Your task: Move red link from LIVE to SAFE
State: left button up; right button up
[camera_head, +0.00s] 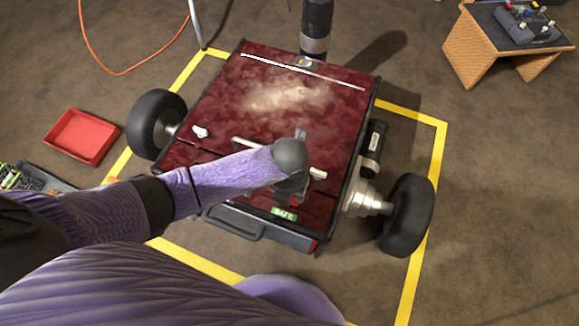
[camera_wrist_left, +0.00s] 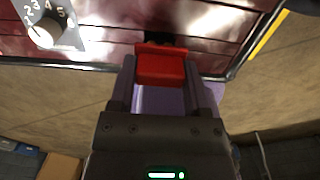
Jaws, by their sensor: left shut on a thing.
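My left gripper (camera_head: 294,192) reaches over the near part of a dark red wheeled machine (camera_head: 235,105). It is shut on the red link (camera_wrist_left: 162,66), which shows as a red block between the fingers in the left wrist view. In the head view my wrist and gripper cover most of the link. I see no LIVE label; my arm covers part of the panel. Whether the link sits in a socket is unclear. My right gripper is not in view.
A numbered dial (camera_wrist_left: 44,33) is on the panel left of the link. Black wheels (camera_head: 406,215) flank the machine inside yellow floor tape (camera_head: 437,150). A red tray (camera_head: 82,137) lies left. A wicker stand (camera_head: 470,50) holding a control box is at the back right.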

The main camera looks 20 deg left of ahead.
pick_arm(q)
jog(key=shift+f+b, duration=0.8)
jog(key=shift+f, duration=0.6)
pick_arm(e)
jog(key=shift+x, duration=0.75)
pick_arm(q)
jog(key=o, duration=1.3)
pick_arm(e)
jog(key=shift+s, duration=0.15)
pick_arm(q)
jog(key=shift+o, duration=0.2)
notch_tip(320, 180, up, 10)
jog(key=p, duration=0.7)
jog(key=shift+r+p, duration=0.15)
jog(key=shift+p, duration=0.25)
jog(key=shift+f, duration=0.25)
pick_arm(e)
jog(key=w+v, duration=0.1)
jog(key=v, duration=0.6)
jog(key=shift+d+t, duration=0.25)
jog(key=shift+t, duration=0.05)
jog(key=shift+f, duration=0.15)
